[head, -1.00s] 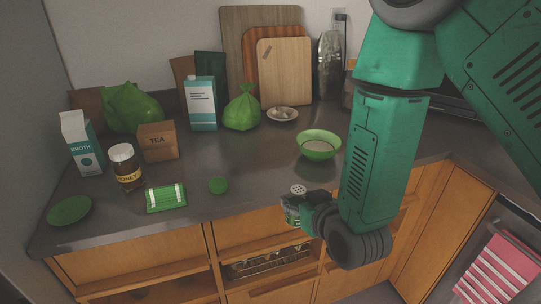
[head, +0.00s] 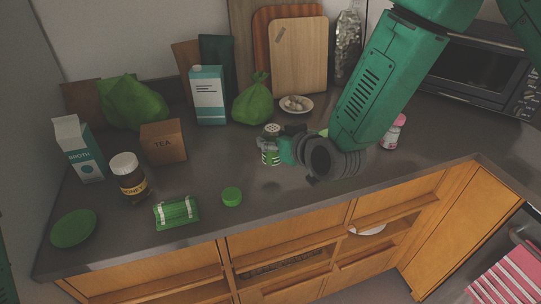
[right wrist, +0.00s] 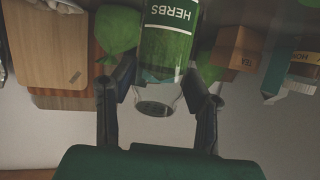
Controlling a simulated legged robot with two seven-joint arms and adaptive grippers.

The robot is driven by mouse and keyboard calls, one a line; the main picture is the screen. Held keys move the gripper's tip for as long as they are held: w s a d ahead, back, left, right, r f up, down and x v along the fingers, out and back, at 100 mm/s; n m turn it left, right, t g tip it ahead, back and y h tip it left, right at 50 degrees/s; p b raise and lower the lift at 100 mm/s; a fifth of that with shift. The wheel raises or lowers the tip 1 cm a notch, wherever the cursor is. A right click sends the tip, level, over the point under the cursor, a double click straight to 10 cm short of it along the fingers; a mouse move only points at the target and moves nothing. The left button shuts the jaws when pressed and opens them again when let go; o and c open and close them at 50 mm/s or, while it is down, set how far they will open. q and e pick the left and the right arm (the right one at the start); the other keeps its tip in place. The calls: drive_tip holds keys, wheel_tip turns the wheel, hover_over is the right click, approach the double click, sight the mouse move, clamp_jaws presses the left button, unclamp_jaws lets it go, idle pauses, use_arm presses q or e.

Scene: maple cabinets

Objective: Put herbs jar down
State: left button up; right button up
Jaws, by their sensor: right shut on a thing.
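The herbs jar (head: 270,156) is a small clear jar with a green label and a pale perforated top. My right gripper (head: 283,150) is shut on it and holds it upright over the middle of the counter (head: 330,188). A dark patch like a shadow lies on the counter in front of it; I cannot tell whether its base touches. In the right wrist view the jar (right wrist: 168,40) appears upside down, its HERBS label readable, between the two fingers (right wrist: 160,85). My left gripper is not in view.
A green round lid (head: 231,195), green packet (head: 176,212), honey jar (head: 128,180) and tea box (head: 163,142) stand left. A green bag (head: 252,100) and egg plate (head: 297,104) are behind. A pink-white jar (head: 394,132) is right. Counter in front is clear.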

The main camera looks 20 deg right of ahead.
sight(275, 157)
wheel_tip(275, 157, down, 4)
drive_tip(key=shift+d+f, duration=0.15)
drive_tip(key=shift+a+f, duration=0.2)
drive_tip(key=shift+a, duration=0.45)
drive_tip(key=shift+d+f, duration=0.1)
drive_tip(key=shift+d, duration=0.05)
drive_tip(key=o, duration=1.1)
drive_tip(key=shift+d, duration=0.2)
drive_tip(key=shift+o, duration=1)
drive_tip(key=shift+d+f, duration=0.15)
drive_tip(key=shift+d, duration=0.25)
drive_tip(key=shift+a+r, duration=0.25)
drive_tip(key=shift+r, duration=0.05)
drive_tip(key=v, duration=0.4)
drive_tip(key=shift+s+a, duration=0.2)
drive_tip(key=shift+a, duration=0.1)
use_arm(q)
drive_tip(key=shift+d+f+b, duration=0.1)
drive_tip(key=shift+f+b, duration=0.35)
drive_tip(key=shift+b, duration=0.05)
use_arm(e)
drive_tip(key=v, duration=0.7)
drive_tip(key=shift+s+d, duration=0.25)
drive_tip(key=shift+d, duration=0.15)
